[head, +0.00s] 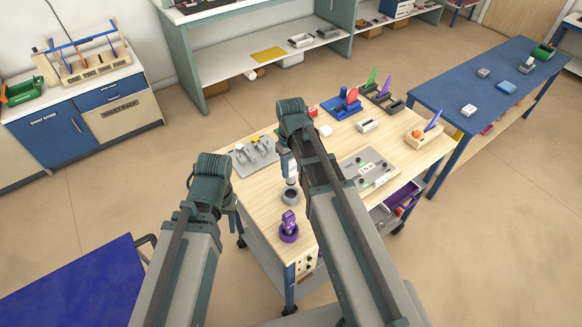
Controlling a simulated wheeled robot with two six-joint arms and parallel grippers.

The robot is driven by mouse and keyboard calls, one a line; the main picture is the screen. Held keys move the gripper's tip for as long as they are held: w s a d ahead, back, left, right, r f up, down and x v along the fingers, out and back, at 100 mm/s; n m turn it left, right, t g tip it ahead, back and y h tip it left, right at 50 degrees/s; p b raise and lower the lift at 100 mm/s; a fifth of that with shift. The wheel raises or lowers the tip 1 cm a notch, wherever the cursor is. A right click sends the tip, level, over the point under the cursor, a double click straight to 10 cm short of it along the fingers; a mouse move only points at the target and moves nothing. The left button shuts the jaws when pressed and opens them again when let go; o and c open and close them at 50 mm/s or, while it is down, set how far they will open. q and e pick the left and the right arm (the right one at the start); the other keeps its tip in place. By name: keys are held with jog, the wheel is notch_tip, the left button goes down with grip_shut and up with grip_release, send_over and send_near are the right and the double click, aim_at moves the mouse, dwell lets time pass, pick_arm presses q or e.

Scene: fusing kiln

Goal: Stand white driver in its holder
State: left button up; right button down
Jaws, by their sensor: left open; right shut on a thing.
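The white driver (291,169) is upright below my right gripper (288,152), which is shut on it near the table's left part. A round dark grey holder (291,198) stands on the wooden table directly below the driver in the picture. I cannot tell whether the driver's lower end is above the holder or inside it. A purple driver (289,219) stands in a purple round holder (289,236) nearer to me. My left gripper (233,203) is empty and open at the table's left edge, mostly hidden by its own wrist.
The wooden table (330,143) carries a grey tool board (254,153) at the left, a grey panel (368,172), a blue stand (341,107) and a wooden block (421,136). An open purple drawer (402,196) juts out at the right front. Bare wood surrounds the round holders.

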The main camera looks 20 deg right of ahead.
aim_at(291, 158)
jog(key=shift+f+b, duration=2.3)
jog(key=shift+f, duration=0.25)
jog(key=shift+f+b, duration=2.1)
jog(key=shift+c, duration=1.8)
grip_release()
jog(key=shift+r, duration=0.1)
jog(key=shift+r, duration=0.1)
notch_tip(291, 158, up, 14)
jog(key=p, duration=1.4)
jog(key=shift+f, duration=0.2)
